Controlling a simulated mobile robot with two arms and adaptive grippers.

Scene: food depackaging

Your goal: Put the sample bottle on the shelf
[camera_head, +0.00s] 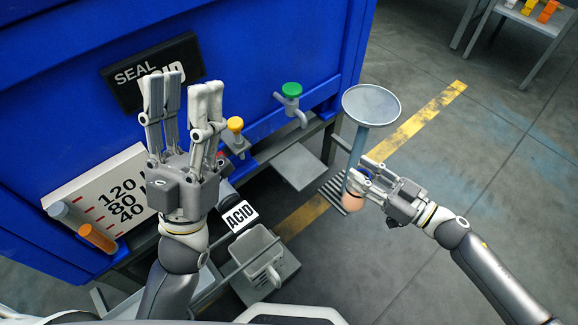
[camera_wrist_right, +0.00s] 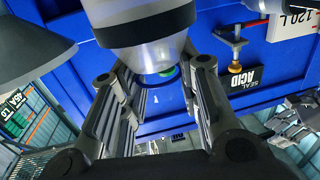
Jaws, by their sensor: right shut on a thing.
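A rounded tan piece (camera_head: 354,201) shows just below the fingers. In the right wrist view a grey cylinder (camera_wrist_right: 145,30) lies above and between the fingers; whether it is the sample bottle I cannot tell. My left gripper (camera_head: 182,88) points up, open and empty, in front of the blue tank. A dark bottle with an ACID label (camera_head: 240,214) shows beside it, partly hidden. A grey shelf-like table (camera_head: 510,15) stands at the top right.
A blue tank (camera_head: 250,50) with a green-handled tap (camera_head: 291,90) and a yellow-handled tap (camera_head: 235,125) fills the left and back. A grey jug (camera_head: 262,265) stands at the bottom centre. Yellow and orange items (camera_head: 546,11) lie on the far table. The floor at right is clear.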

